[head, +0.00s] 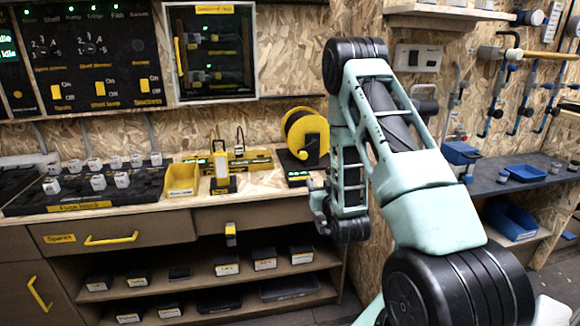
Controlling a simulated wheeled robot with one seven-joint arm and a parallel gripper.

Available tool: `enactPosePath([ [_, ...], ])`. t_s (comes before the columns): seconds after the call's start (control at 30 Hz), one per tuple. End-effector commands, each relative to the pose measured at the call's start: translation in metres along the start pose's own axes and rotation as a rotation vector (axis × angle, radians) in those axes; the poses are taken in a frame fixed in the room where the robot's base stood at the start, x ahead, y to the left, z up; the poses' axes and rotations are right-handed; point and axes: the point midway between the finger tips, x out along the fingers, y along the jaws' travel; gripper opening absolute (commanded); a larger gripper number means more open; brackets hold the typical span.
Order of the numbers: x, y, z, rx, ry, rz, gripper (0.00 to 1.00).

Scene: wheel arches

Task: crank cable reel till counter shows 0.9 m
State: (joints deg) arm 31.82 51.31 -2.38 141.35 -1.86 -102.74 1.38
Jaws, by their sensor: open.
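The cable reel (310,135) is a yellow drum on a black stand at the right end of the wooden bench. My gripper (317,205) is open, low in front of the bench's right end, below and slightly right of the reel. It appears empty and apart from the reel.
A yellow bin (182,179) and a yellow device (223,172) stand left of the reel. A black fuse rack (90,185) fills the bench's left. Shelves with several black boxes lie below. A dark side bench (510,180) with blue trays stands at right.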

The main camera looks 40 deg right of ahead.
Motion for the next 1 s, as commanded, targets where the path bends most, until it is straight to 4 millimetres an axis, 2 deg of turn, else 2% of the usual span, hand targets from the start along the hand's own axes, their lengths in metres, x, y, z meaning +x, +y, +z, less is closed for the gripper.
enactPosePath([
  [0.17, 0.02, 0.001, -0.002, -0.002, 0.004, 0.002, 0.49],
  [0.7, 0.13, 0.0, -0.001, 0.002, 0.003, 0.001, 0.49],
  [0.8, 0.147, 0.0, -0.001, 0.002, 0.002, 0.001, 0.49],
  [1.0, 0.167, 0.0, 0.0, 0.001, -0.001, 0.001, 0.49],
])
